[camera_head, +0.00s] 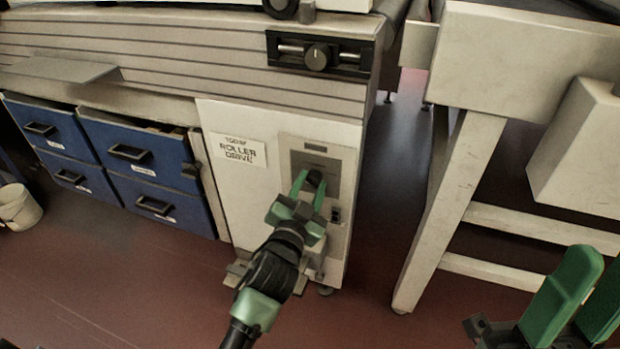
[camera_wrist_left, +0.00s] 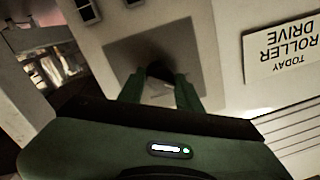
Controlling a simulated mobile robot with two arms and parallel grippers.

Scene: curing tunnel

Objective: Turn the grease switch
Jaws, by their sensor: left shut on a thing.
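A dark round switch knob (camera_head: 315,178) sits on a grey plate (camera_head: 338,166) on the front of the cream cabinet. My left gripper (camera_head: 310,184) is shut on this knob, one green finger on each side. In the left wrist view the dark knob (camera_wrist_left: 159,70) shows between the finger ends, shadowed and partly hidden, so its turned position cannot be read. No grease label is readable. A sign (camera_head: 238,150) left of the plate reads "TODAY ROLLER DRIVE". My right gripper (camera_head: 590,295) shows at the lower right, cut by the edge, away from the panel.
A small black rocker switch (camera_head: 336,214) sits below the plate. Blue drawers (camera_head: 145,155) stand left of the cabinet. Another knob (camera_head: 318,57) is on a black rail above. A cream frame leg (camera_head: 445,205) stands to the right, with a floor gap between.

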